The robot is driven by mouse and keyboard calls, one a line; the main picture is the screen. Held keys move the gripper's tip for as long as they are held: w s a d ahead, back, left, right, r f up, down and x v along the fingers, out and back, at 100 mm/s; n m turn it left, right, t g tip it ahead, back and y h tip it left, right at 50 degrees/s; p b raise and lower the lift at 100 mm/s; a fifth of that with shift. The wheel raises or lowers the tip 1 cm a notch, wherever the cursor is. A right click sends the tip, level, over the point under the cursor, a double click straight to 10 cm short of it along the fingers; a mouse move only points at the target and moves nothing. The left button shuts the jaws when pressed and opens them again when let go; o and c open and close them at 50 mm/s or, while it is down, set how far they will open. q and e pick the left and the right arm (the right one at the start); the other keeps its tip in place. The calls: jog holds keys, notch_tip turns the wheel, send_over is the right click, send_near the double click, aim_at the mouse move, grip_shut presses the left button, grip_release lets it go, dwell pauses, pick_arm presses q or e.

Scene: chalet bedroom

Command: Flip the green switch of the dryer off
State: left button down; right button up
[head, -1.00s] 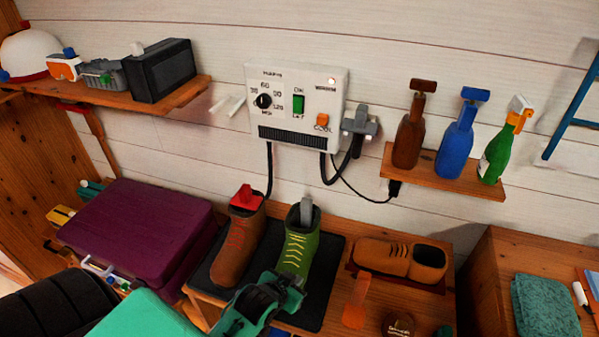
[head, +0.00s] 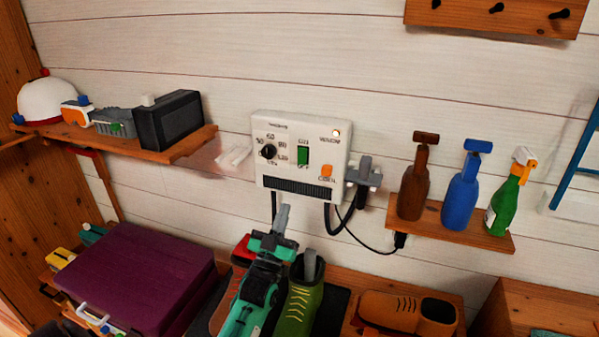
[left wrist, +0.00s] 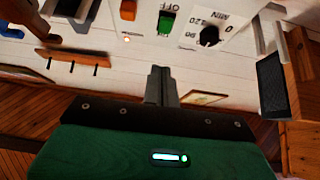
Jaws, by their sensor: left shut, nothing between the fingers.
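The white dryer box (head: 291,184) is on the plank wall, with a black dial (head: 267,151), a green switch (head: 303,155) and an orange button (head: 326,170). A small lamp (head: 336,133) glows at its top right. The green switch (left wrist: 166,22) also shows at the top of the left wrist view, where the scene appears upside down. My left gripper (head: 282,218) is shut and empty, just below the box in the head view. Its fingers (left wrist: 160,85) point toward the panel and look apart from the switch. My right gripper is not in view.
A shelf with a black box (head: 168,120) is left of the dryer. A shelf with brown, blue and green bottles (head: 460,190) is right. A grey holder (head: 363,172) and cables hang beside the dryer. Boots (head: 300,300) and a purple case (head: 135,275) are below.

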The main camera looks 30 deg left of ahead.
aim_at(303, 158)
pick_arm(q)
jog(key=shift+r+y, duration=0.15)
jog(key=shift+y, duration=0.15)
jog(key=p+x, duration=0.1)
jog(key=x, duration=0.3)
jog(key=f+p+x, duration=0.1)
jog(key=p+x, duration=0.1)
jog(key=x, duration=0.2)
jog(key=w+p+x, duration=0.1)
jog(key=x, duration=0.3)
jog(key=shift+w+a+f+p, duration=0.2)
jog(key=shift+p, duration=0.2)
jog(key=shift+w+a+f, duration=0.1)
jog(key=shift+w+f, duration=0.1)
jog(key=shift+w, duration=0.25)
